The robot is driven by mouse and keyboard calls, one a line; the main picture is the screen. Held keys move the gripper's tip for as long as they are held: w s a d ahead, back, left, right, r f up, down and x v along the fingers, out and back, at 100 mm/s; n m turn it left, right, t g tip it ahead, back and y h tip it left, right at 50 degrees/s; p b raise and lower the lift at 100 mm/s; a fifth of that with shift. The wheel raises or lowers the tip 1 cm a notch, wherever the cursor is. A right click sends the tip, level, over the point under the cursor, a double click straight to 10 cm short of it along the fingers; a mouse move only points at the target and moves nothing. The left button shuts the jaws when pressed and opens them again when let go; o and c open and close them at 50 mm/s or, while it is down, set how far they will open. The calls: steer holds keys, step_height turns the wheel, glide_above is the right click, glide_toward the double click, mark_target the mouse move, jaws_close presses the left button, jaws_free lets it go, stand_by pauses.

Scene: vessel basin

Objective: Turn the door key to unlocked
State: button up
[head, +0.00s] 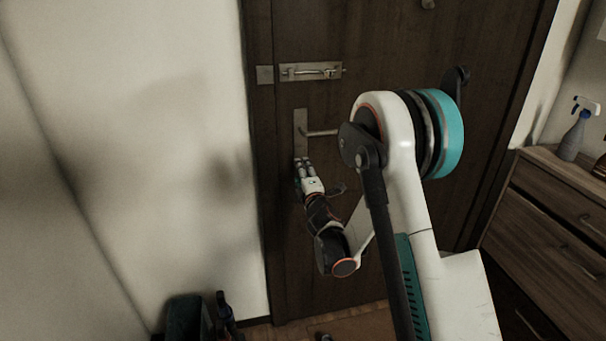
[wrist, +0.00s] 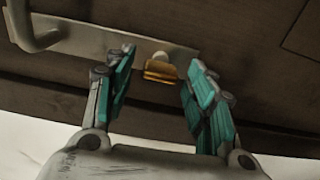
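The key (wrist: 160,69) shows in the wrist view as a small brass-coloured piece at the lock plate, with a pale round part behind it. The lock plate (wrist: 110,38) is a metal strip on the dark door (head: 400,75), with the lever handle (wrist: 35,35) at its other end. My gripper (wrist: 158,82) is open, with one teal finger pad on each side of the key and gaps between. In the head view my gripper (head: 303,163) is at the lower end of the lock plate (head: 300,130), and it hides the key there.
A slide bolt (head: 311,71) is mounted on the door above the handle. A wooden dresser (head: 555,205) with a spray bottle (head: 577,130) stands at the right. A dark bin (head: 185,318) and a bottle (head: 225,315) stand on the floor by the left wall.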

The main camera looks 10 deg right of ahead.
steer(key=s, duration=0.7)
steer(key=shift+s, duration=0.3)
steer(key=s+d+r+m+g+h, duration=0.3)
steer(key=s+d+r+m+g, duration=0.2)
steer(key=s+r+m, duration=0.6)
steer(key=s+a+f+m+g+y, duration=0.1)
steer(key=s+a+m+g, duration=0.1)
steer(key=s, duration=1.2)
steer(key=s+a+f+m+g+y, duration=0.2)
steer(key=s+m+g, duration=0.2)
steer(key=s, duration=0.9)
steer(key=shift+s+a+m, duration=0.35)
steer(key=shift+s+m, duration=0.05)
steer(key=shift+m, duration=0.2)
steer(key=shift+f, duration=0.1)
